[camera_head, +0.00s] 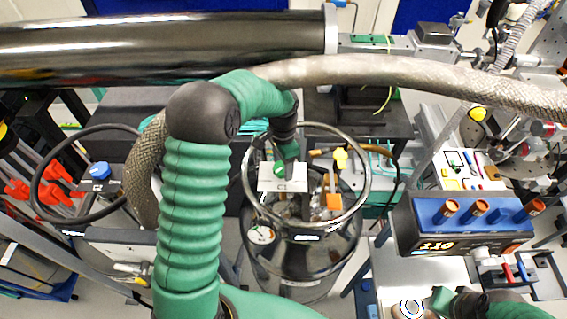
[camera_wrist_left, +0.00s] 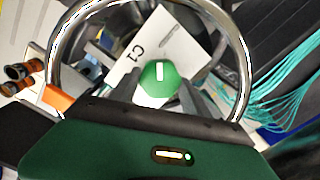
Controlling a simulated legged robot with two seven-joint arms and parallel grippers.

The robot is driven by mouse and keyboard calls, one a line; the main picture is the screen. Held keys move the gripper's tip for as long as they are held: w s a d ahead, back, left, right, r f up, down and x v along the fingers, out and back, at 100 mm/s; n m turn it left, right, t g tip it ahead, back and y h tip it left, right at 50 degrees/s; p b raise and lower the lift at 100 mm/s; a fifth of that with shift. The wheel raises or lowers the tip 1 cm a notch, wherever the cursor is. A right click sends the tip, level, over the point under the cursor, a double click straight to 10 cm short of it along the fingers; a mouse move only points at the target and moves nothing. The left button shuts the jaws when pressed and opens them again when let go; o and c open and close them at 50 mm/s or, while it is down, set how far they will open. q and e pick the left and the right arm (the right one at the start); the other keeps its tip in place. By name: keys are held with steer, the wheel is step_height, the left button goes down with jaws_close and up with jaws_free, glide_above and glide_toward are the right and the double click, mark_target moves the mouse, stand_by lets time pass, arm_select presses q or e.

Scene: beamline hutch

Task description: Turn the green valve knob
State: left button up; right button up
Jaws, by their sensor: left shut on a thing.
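The green valve knob (camera_head: 280,168) is round with a white mark and sits on a white plate (camera_head: 268,185) labelled C1. In the left wrist view the knob (camera_wrist_left: 159,78) shows its white mark pointing nearly straight up the picture. My left gripper (camera_head: 287,163) reaches down to it from above. Its two dark fingers (camera_wrist_left: 164,94) are shut on the knob, one on each side. The fingers partly hide the knob in the head view. My right gripper is not in view; only a piece of what seems my right arm shows at the bottom right.
A shiny metal ring (camera_head: 365,180) surrounds the plate above a dark vessel (camera_head: 305,262). A blue knob (camera_head: 99,170) on a C2 plate stands at left. A box with orange knobs (camera_head: 465,235) stands at right.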

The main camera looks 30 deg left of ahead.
arm_select(q)
steer(key=shift+w+a+r+m, duration=0.1)
steer(key=shift+r+m, duration=0.05)
steer(key=shift+m, duration=0.4)
steer(key=shift+w+a+r+m, duration=0.1)
steer(key=shift+m, duration=0.45)
steer(key=shift+d, duration=0.1)
steer(key=o, duration=1.4)
steer(key=shift+s+f, duration=0.15)
steer(key=shift+r, duration=0.25)
step_height(320, 180, up, 16)
steer(key=b, duration=0.3)
steer(key=shift+r, duration=0.1)
